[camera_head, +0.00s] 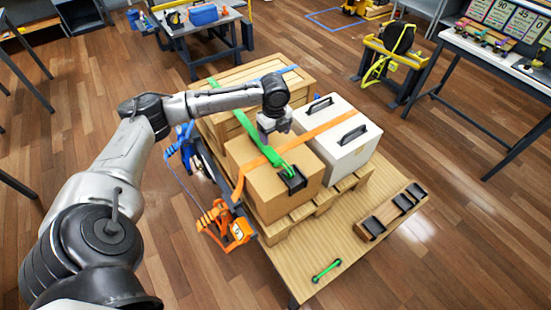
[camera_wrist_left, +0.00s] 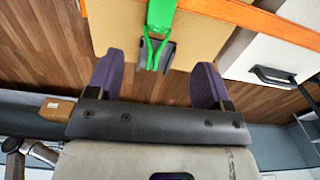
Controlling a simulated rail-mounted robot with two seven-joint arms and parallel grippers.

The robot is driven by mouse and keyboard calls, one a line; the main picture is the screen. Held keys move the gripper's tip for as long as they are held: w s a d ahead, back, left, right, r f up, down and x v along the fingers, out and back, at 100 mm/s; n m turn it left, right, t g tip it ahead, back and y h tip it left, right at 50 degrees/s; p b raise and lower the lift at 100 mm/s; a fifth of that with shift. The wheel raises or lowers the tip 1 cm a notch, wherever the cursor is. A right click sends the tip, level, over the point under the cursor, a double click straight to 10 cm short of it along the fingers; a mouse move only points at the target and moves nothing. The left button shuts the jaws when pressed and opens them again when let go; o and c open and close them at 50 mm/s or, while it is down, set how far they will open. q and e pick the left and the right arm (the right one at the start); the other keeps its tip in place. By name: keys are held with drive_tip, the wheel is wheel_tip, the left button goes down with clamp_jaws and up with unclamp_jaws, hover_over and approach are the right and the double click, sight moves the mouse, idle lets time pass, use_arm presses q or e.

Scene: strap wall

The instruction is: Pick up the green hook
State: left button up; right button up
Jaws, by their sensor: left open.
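The green hook (camera_wrist_left: 155,50) is a bent green wire at the end of a wide green strap (camera_head: 251,140). The strap runs over a cardboard box (camera_head: 243,165), and its end lies by a black corner protector (camera_head: 292,182) on the box's edge. In the head view the hook itself is too small to make out clearly. My left gripper (camera_head: 270,135) is open and empty above the box, behind the protector in the picture. In the left wrist view its two dark fingers (camera_wrist_left: 157,76) stand apart, with the hook ahead between them. My right gripper is not in view.
An orange strap (camera_head: 330,122) crosses the box and a white case (camera_head: 352,150) with black handles. A wooden crate (camera_head: 228,75) stands behind. An orange ratchet (camera_head: 238,231) hangs at the side. A green bar (camera_head: 326,270) and a block with black protectors (camera_head: 371,227) lie on the table.

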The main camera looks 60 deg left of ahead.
use_arm(q)
hover_over(274, 157)
drive_tip(key=f, duration=0.6)
drive_tip(key=shift+w+d+f, duration=0.1)
drive_tip(key=shift+d+f, duration=0.05)
drive_tip(key=shift+d, duration=0.05)
drive_tip(key=shift+a+f+b, duration=0.2)
drive_tip(key=shift+f+b, duration=0.3)
drive_tip(key=shift+f, duration=2.4)
drive_tip(key=c, duration=1.1)
drive_tip(key=shift+r, duration=0.2)
drive_tip(key=shift+r, duration=0.55)
wheel_tip(274, 157, up, 3)
drive_tip(key=shift+f, duration=0.2)
drive_tip(key=shift+w+d+r+p, duration=0.25)
drive_tip(key=shift+w+d+r, duration=0.2)
drive_tip(key=shift+d+r, duration=1.1)
drive_tip(key=shift+w+d+r+p, duration=0.35)
drive_tip(key=shift+d+r, duration=0.45)
drive_tip(key=shift+d, duration=1.45)
drive_tip(key=shift+w+d+r+p, duration=0.15)
drive_tip(key=shift+w+d+r, duration=0.35)
drive_tip(key=shift+d+r, duration=1.05)
